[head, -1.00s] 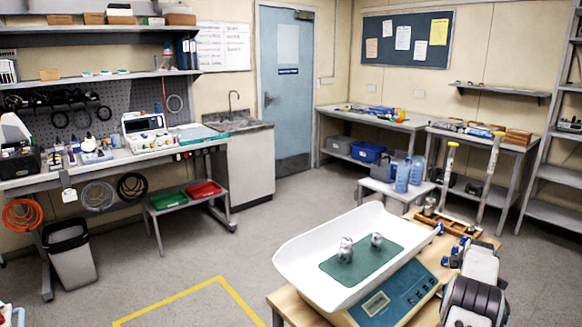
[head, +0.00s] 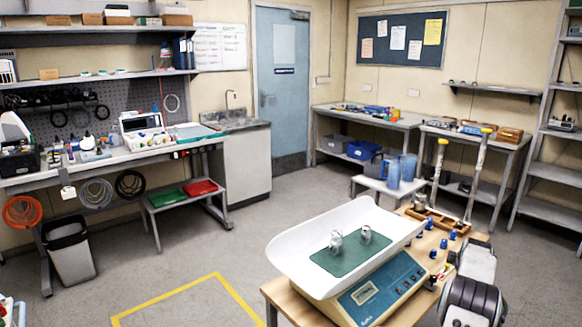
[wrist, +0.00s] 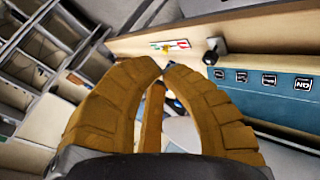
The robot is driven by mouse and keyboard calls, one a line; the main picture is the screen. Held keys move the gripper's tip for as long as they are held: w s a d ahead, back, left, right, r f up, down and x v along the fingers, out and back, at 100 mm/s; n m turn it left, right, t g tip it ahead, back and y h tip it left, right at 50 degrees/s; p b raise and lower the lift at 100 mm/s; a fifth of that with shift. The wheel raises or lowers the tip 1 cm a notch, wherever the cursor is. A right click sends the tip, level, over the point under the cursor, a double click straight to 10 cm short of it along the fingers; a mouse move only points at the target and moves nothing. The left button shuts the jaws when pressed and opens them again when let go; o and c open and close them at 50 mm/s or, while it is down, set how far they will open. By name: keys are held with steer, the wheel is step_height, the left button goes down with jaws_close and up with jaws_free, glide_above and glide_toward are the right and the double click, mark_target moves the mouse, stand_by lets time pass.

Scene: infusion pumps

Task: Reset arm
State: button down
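My gripper (wrist: 163,68) shows in the wrist view with its brown segmented fingers curved inward and their tips almost meeting. It looks shut, with nothing clearly held. In the head view the gripper itself cannot be made out; white and black links of my arm show at the lower right. A scale with a white tray (head: 287,254) and blue base stands on a wooden table (head: 283,297). Two metal weights, one (head: 337,242) left and one (head: 365,234) right, stand on its green mat. The wrist view shows a blue panel with buttons (wrist: 262,95) on the right.
Several small blue-capped items (head: 444,243) stand on the table right of the scale, near my arm. Behind is a white side table (head: 372,182) with blue jugs (head: 407,166). A workbench (head: 105,163) lines the left wall. The floor with yellow tape (head: 175,292) is clear.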

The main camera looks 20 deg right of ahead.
steer(key=s+a+f+m+g+y, duration=0.2)
steer(key=s+a+f+m+y, duration=0.3)
steer(key=a+f, duration=0.55)
steer(key=s+a+f+m+g+y, duration=0.1)
steer(key=s+a+f+m, duration=0.15)
steer(key=a, duration=0.25)
steer(key=s+a+f+m+g+y, duration=0.1)
steer(key=s+a+m+y, duration=0.1)
steer(key=s+a, duration=0.3)
steer(key=s+a+r+n+t, duration=0.1)
steer(key=s+a+r+n, duration=0.1)
steer(key=a+r, duration=0.7)
steer(key=s+a+r+n+t+p, duration=0.1)
steer(key=a+r+n, duration=0.3)
steer(key=a+r, duration=0.6)
steer(key=s+a+r+n+t, duration=0.1)
steer(key=s+a+r+n, duration=0.2)
steer(key=a+r, duration=0.6)
steer(key=shift+s+a+r+p, duration=0.15)
steer(key=shift+s+a+p, duration=0.2)
steer(key=shift+a, duration=7.55)
